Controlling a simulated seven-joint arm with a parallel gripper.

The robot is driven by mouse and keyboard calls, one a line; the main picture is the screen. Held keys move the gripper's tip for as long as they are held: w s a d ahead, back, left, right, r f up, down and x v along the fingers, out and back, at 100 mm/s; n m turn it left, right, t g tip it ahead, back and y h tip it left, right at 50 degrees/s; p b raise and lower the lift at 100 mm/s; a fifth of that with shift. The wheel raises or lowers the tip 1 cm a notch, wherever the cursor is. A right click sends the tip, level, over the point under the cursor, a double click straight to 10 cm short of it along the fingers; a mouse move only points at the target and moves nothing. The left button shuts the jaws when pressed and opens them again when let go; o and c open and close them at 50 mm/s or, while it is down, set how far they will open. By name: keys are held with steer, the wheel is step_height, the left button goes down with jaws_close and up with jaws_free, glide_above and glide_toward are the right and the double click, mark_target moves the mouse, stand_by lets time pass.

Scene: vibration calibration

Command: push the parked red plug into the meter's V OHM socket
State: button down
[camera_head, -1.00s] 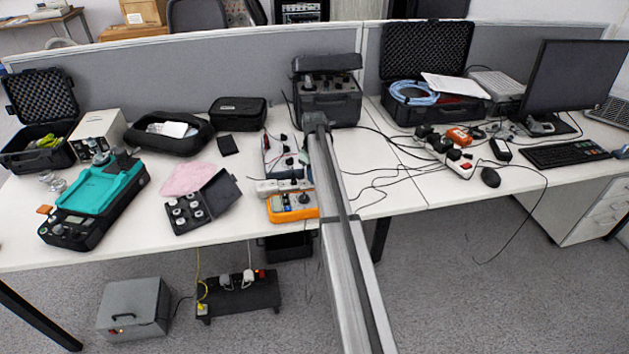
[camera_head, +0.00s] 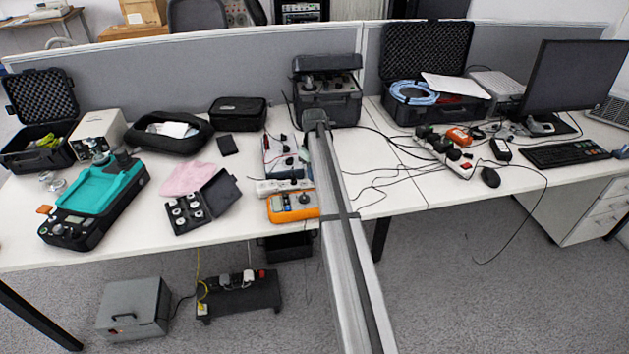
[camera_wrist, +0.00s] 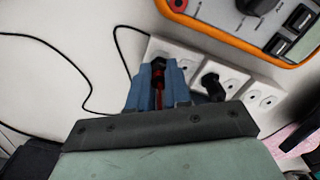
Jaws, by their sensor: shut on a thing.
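My gripper (camera_wrist: 158,75) has blue fingers, shut on the red plug (camera_wrist: 159,97) in the wrist view. Only a narrow red strip of the plug shows between the fingers, with a dark part at its far end. The fingertips are over the edge of a white power strip (camera_wrist: 232,78); contact cannot be told. The orange-edged meter (camera_wrist: 230,38) is beyond, apart from the fingers, with a red round socket (camera_wrist: 178,5) at its corner. Its labels are not readable. In the head view the meter (camera_head: 292,207) lies near the bench's front edge, and my arm hides most of the gripper.
A black plug (camera_wrist: 212,86) sits in the power strip right beside the fingers. A black cable (camera_wrist: 118,60) loops to the left. In the head view, an open case of small weights (camera_head: 200,203) stands left of the meter, and cables cover the bench to the right.

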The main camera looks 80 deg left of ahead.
steer(key=shift+r, duration=0.15)
stand_by(0.3)
steer(key=shift+r, duration=1.65)
steer(key=shift+w+d+r, duration=0.1)
steer(key=shift+d+r, duration=0.35)
steer(key=shift+d, duration=0.7)
steer(key=shift+w+d+r, duration=0.15)
steer(key=shift+d+r, duration=0.35)
steer(key=shift+d, duration=0.65)
steer(key=shift+w+d+r, duration=0.1)
steer(key=shift+d+r, duration=0.35)
steer(key=shift+d, duration=0.7)
steer(key=shift+f, duration=1.65)
steer(key=shift+f, duration=1.15)
